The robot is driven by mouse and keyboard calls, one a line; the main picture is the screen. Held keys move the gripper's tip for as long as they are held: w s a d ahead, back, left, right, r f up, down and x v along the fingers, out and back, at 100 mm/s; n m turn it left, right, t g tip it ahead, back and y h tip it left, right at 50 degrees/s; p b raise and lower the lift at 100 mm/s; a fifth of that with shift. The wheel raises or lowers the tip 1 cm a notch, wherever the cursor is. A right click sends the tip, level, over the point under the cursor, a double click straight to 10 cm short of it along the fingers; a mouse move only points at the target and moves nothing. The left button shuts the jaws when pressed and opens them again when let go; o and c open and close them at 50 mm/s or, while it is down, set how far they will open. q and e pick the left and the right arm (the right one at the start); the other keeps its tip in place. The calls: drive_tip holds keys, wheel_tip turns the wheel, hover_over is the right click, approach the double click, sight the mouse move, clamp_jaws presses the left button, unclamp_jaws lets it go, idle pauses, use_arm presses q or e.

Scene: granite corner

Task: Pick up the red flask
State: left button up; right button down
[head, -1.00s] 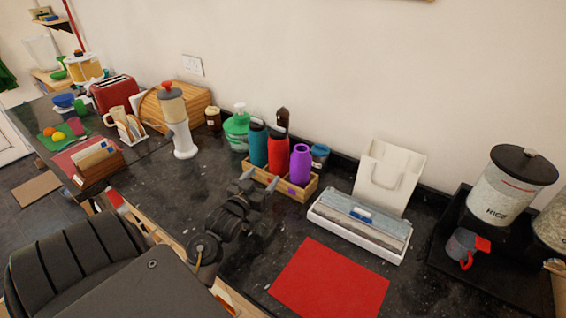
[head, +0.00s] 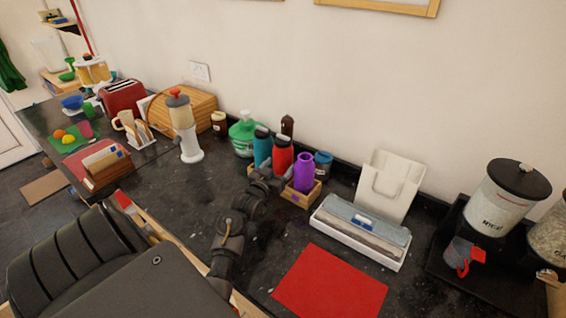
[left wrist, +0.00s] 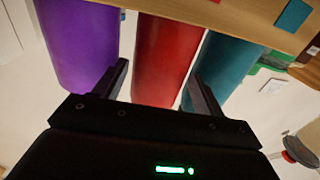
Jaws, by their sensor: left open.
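The red flask (head: 283,154) stands upright in a wooden tray (head: 299,198) on the dark counter, between a teal flask (head: 263,147) and a purple flask (head: 304,171). My left gripper (head: 268,177) is at the tray, in front of the red flask, and hides its lower part in the head view. In the left wrist view my left gripper (left wrist: 157,72) is open, with its fingers on either side of the red flask (left wrist: 166,55). The purple flask (left wrist: 78,40) is beyond the left finger and the teal flask (left wrist: 228,70) behind the right one. My right gripper is not in view.
A white box (head: 360,235) lies further right. A red mat (head: 330,284) lies in front.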

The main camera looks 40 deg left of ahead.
use_arm(q)
drive_tip(key=shift+w+a, duration=0.2)
drive_tip(key=shift+w, duration=0.45)
drive_tip(key=shift+s, duration=0.1)
drive_tip(key=shift+c, duration=0.5)
drive_tip(key=c, duration=0.8)
drive_tip(key=shift+r, duration=0.1)
wheel_tip(320, 180, up, 14)
drive_tip(key=b, duration=0.2)
drive_tip(key=shift+r+b, duration=0.25)
drive_tip(key=shift+b, duration=0.1)
drive_tip(key=shift+r+p, duration=0.65)
drive_tip(key=shift+r, duration=6)
